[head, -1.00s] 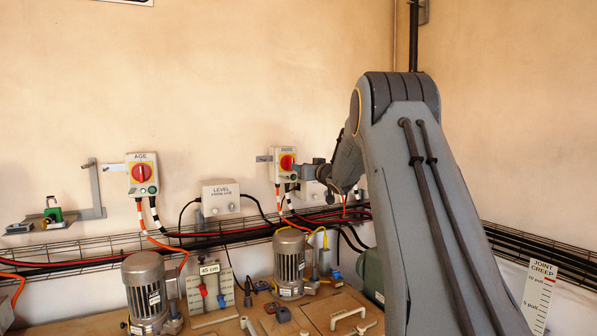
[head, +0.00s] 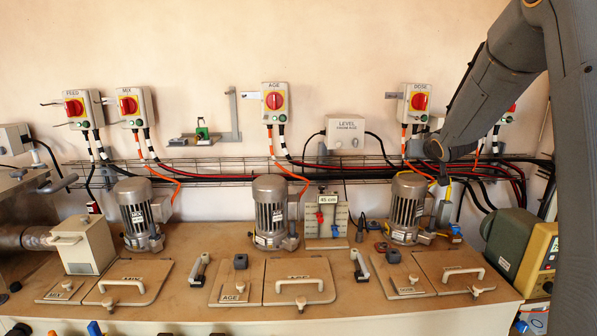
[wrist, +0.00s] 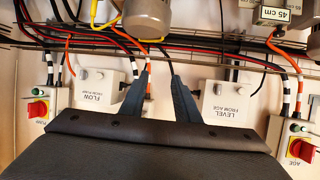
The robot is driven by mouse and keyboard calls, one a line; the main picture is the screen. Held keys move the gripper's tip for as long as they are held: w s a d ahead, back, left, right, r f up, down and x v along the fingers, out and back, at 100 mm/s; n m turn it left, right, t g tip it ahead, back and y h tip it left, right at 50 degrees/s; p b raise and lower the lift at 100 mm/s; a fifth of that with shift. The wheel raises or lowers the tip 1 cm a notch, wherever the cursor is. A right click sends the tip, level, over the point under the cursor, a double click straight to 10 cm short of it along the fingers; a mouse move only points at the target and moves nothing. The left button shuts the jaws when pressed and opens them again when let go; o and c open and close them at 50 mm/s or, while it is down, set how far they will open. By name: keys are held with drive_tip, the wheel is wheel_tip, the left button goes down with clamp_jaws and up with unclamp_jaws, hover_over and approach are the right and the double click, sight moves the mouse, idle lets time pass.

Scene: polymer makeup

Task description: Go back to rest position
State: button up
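My gripper (wrist: 160,85) is open in the wrist view, its two dark fingers apart with nothing between them. It is in front of the wall by the cable tray. The wrist picture is upside down, with the FLOW box (wrist: 97,90) left of the fingers and the LEVEL box (wrist: 224,103) right. In the head view, my arm comes down from the upper right and its end is close to the DOSE switch box (head: 418,102). The fingers cannot be made out in the head view.
A wire cable tray (head: 235,172) with red and black cables runs along the wall. Motors, including the DOSE-side one (head: 408,205), stand on the bench (head: 215,270) below with lidded hatches. A green motor (head: 512,240) stands at the right. The wall above the switches is clear.

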drive_tip(key=s+a+f+g+b, duration=0.1)
drive_tip(key=s+a+f+g, duration=0.3)
drive_tip(key=s, duration=0.9)
drive_tip(key=s+a+f+n+g+y+b, duration=0.1)
drive_tip(key=s+a+f+g, duration=0.3)
drive_tip(key=s+a+f, duration=0.4)
drive_tip(key=s+a+f+g+b, duration=0.2)
drive_tip(key=s+a+f, duration=0.4)
drive_tip(key=s+f, duration=0.6)
drive_tip(key=s+g, duration=0.1)
drive_tip(key=s, duration=0.7)
drive_tip(key=shift+s+a+f+n+g+y, duration=0.25)
drive_tip(key=shift+a+f+n+g+y, duration=0.05)
drive_tip(key=shift+f+g, duration=0.1)
